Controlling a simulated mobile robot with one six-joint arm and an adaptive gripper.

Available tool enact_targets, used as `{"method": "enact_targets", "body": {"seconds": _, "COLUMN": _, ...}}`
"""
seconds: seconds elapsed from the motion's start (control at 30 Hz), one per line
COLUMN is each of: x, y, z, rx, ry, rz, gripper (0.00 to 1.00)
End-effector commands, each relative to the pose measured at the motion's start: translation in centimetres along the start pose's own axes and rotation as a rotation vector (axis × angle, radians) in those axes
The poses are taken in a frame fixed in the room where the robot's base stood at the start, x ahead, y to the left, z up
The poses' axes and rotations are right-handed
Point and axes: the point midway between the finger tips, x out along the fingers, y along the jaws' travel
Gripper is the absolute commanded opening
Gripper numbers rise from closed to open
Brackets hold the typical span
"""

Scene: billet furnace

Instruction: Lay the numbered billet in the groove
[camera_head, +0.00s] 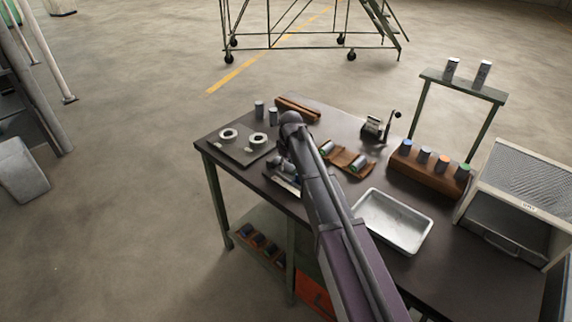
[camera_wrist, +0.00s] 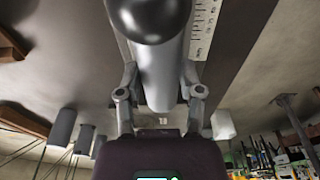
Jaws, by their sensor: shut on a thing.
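In the wrist view my gripper (camera_wrist: 158,90) has a finger on each side of a smooth grey cylinder (camera_wrist: 168,70), which it grips; I take it to be the billet. No number can be read on it. A dark rounded thing (camera_wrist: 148,14) covers part of it at the top edge. A white scale with black marks (camera_wrist: 203,25) runs beside the cylinder. In the head view my arm hides most of the gripper and billet, above a pale metal piece (camera_head: 287,184) at the table's near left. I cannot make out the groove, or whether the billet touches it.
On the dark table (camera_head: 330,122) are a plate with two white rings (camera_head: 229,135), two grey cylinders (camera_head: 259,109), a brown holder (camera_head: 350,159), a metal tray (camera_head: 394,222), a brown rack of coloured-top cylinders (camera_head: 428,172), and a mesh-topped box (camera_head: 520,195). A raised stand (camera_head: 465,87) is behind.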

Motion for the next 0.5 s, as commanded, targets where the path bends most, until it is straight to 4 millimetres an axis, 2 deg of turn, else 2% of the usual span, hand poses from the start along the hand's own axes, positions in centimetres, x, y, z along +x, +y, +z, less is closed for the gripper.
{"method": "enact_targets", "body": {"seconds": 0.2, "x": 1.4, "y": 0.0, "z": 0.1, "rx": 0.0, "ry": 0.0, "rz": 0.0, "gripper": 0.0}}
{"method": "enact_targets", "body": {"seconds": 0.5, "x": 1.9, "y": -0.1, "z": 0.2, "rx": -0.001, "ry": 0.0, "rz": 0.0, "gripper": 0.0}}
